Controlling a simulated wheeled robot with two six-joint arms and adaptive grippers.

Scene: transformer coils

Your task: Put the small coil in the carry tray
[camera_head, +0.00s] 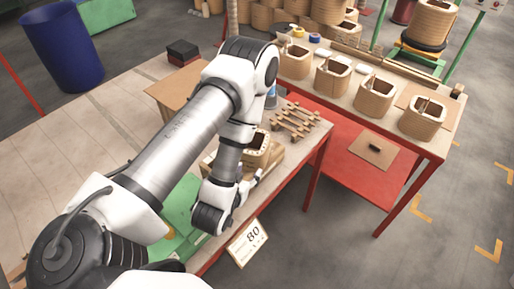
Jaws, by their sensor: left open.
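A small tan coil (257,148) with a square opening stands on the near table, just behind my left gripper. My left gripper (257,181) is open beside the coil's near side; its fingers are small and partly hidden by my wrist. I cannot tell whether they touch the coil. A light wooden piece (274,163) lies around or under the coil, partly hidden by my arm. I cannot tell for sure which thing is the carry tray. A green flat object (181,208) lies on the near table, partly behind my arm. My right gripper is not in view.
A slatted wooden rack (295,121) sits at the near table's right end. A sign reading 80 (247,243) hangs at its front edge. Several larger coils (374,97) stand on a red-framed table to the right. A cardboard box (172,92) is behind my arm.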

